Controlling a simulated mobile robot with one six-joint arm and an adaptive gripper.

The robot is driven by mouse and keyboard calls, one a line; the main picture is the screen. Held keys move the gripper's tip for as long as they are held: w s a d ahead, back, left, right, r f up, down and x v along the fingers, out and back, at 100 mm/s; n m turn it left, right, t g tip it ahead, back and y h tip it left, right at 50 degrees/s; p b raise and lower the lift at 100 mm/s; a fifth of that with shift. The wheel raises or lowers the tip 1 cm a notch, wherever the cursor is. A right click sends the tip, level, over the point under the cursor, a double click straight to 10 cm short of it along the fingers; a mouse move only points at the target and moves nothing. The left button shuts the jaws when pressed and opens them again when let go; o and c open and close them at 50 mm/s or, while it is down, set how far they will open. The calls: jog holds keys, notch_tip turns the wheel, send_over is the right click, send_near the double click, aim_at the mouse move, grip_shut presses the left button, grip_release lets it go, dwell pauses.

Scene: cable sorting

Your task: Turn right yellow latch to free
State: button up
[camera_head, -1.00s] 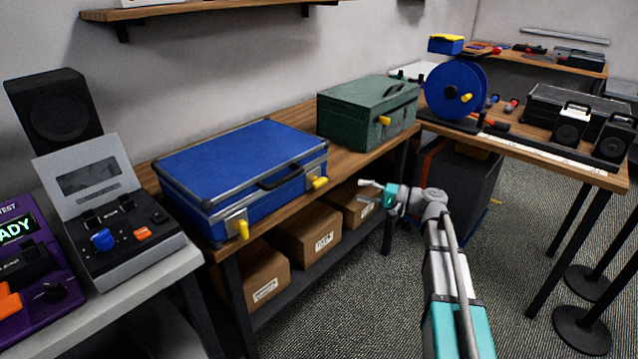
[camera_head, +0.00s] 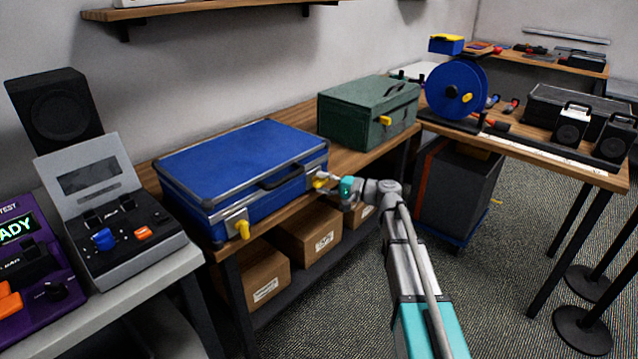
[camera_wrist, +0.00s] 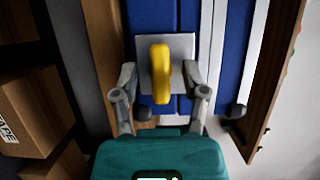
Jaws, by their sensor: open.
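The blue case (camera_head: 245,165) lies shut on the wooden bench, with a yellow latch at each end of its front. The right yellow latch (camera_head: 319,181) is partly covered by my gripper (camera_head: 328,183) in the head view. In the wrist view the yellow latch (camera_wrist: 160,72) stands lengthwise in the picture on its pale metal plate (camera_wrist: 181,48). My gripper (camera_wrist: 163,80) is open, one finger on each side of the latch, with gaps visible to both. The left yellow latch (camera_head: 243,229) points downward.
A green case (camera_head: 368,112) with a yellow latch stands behind and right of the blue case on the bench. Cardboard boxes (camera_head: 308,234) sit on the shelf below. A blue reel (camera_head: 455,90) stands on the far table.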

jog(key=shift+w+a, duration=0.1)
jog(key=shift+a, duration=0.2)
